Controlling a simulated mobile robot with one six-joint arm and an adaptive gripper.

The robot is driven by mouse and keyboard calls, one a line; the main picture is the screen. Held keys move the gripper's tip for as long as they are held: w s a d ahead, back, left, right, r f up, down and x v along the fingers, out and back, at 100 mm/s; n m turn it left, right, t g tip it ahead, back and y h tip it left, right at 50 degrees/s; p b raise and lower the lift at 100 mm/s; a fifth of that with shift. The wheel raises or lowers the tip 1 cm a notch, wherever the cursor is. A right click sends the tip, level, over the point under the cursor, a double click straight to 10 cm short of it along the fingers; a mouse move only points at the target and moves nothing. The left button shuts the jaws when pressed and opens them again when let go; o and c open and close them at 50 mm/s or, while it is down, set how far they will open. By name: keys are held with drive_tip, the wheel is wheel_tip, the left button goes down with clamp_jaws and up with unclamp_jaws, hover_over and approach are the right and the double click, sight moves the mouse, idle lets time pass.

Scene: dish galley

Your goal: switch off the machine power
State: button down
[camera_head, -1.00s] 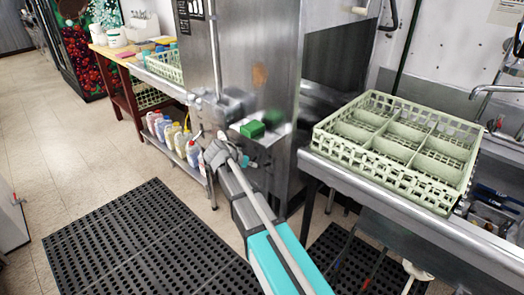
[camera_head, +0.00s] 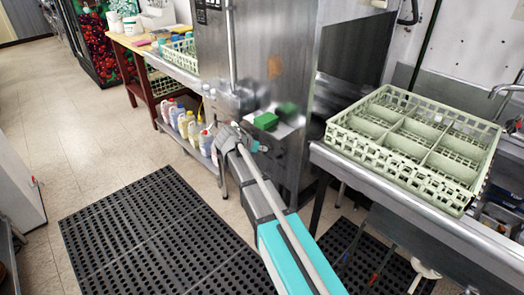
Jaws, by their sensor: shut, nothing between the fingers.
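The machine (camera_head: 262,35) is a tall stainless steel cabinet in the middle of the head view. On its front, at lower height, is a blurred grey control fitting (camera_head: 238,98). A green block-shaped switch or button (camera_head: 266,121) sticks out to its right, with a fainter green patch beside it. My gripper (camera_head: 229,136) is at the end of my grey and teal arm, just below and left of the green part. It is shut and empty. Its fingertips are small and hard to make out, and I cannot tell whether they touch the machine.
A pale green dish rack (camera_head: 418,178) sits on the steel counter (camera_head: 385,190) to the right. Several bottles (camera_head: 183,124) stand on a low shelf at left. Black rubber mats (camera_head: 150,235) cover the floor in front. Open tiled floor (camera_head: 85,130) lies to the left.

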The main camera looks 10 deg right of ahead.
sight(280, 157)
drive_tip(key=shift+b+x, duration=2.45)
drive_tip(key=shift+x, duration=1.9)
